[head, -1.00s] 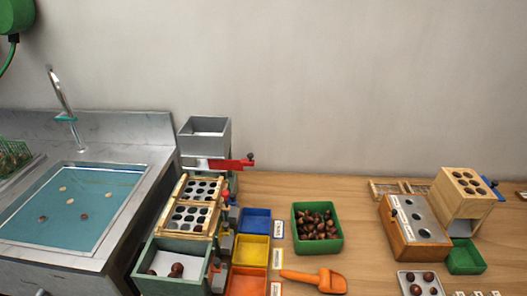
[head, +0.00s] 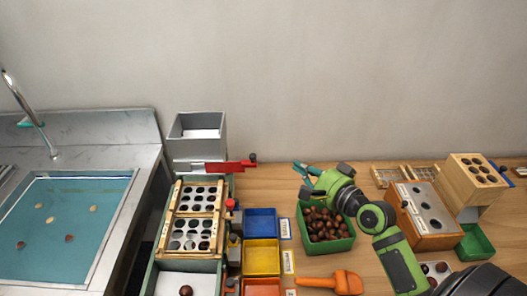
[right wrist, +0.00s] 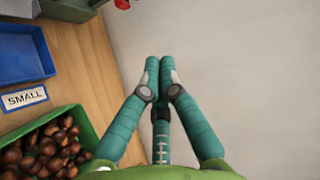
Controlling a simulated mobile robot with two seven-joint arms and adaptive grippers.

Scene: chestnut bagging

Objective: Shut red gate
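The red gate (head: 225,166) is a flat red bar at the base of the grey hopper (head: 197,135). It sticks out to the right of the hopper, with a dark knob at its end. My right gripper (head: 303,170) is above the back of the green chestnut bin (head: 325,230), to the right of the gate and apart from it. In the right wrist view its teal fingers (right wrist: 159,62) are drawn together with nothing between them. A red piece at the top edge of that view (right wrist: 122,4) is cut off; I cannot tell whether it is the gate. My left gripper is out of view.
Below the hopper is a wooden sorting rack (head: 193,215) with round holes. Blue (head: 260,224), yellow (head: 262,252) and orange trays stand beside it. An orange scoop (head: 335,282) lies in front. A sink (head: 65,225) is at left. The wall is behind.

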